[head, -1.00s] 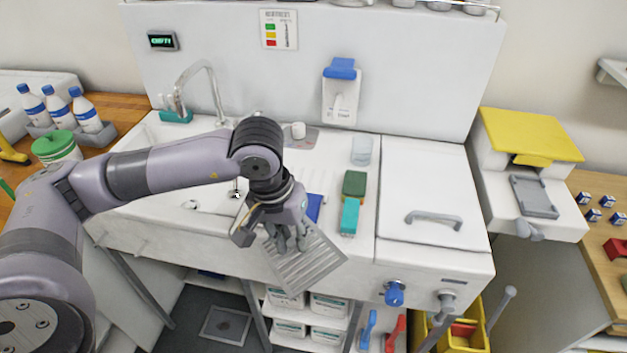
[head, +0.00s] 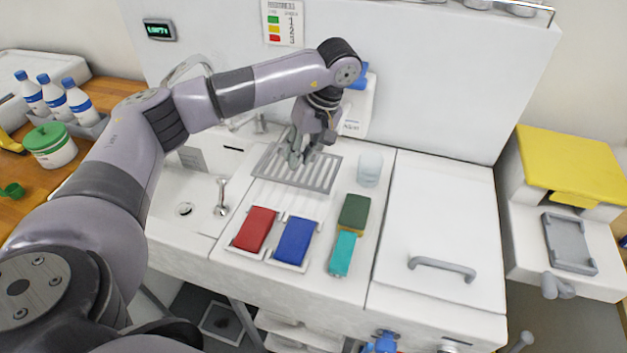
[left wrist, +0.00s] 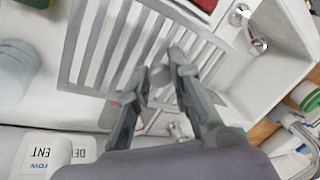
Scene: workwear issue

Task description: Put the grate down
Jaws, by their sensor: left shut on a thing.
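The grate (head: 322,176) is a grey slatted metal panel. In the head view it is over the white counter at the back, behind a red pad and a blue pad. It also fills much of the upper left wrist view (left wrist: 112,48). My left gripper (head: 301,160) is shut on the grate near its back left part, and its fingers show at the grate's edge in the left wrist view (left wrist: 160,76). The grate looks about level. I cannot tell whether its underside touches the counter. My right gripper is not in view.
The red pad (head: 255,229) and blue pad (head: 293,240) lie in front of the grate. A clear cup (head: 370,168) stands close to its right. A green and teal block pair (head: 347,235) lies nearer the front. The sink (head: 205,185) is to the left, a white lid (head: 440,215) to the right.

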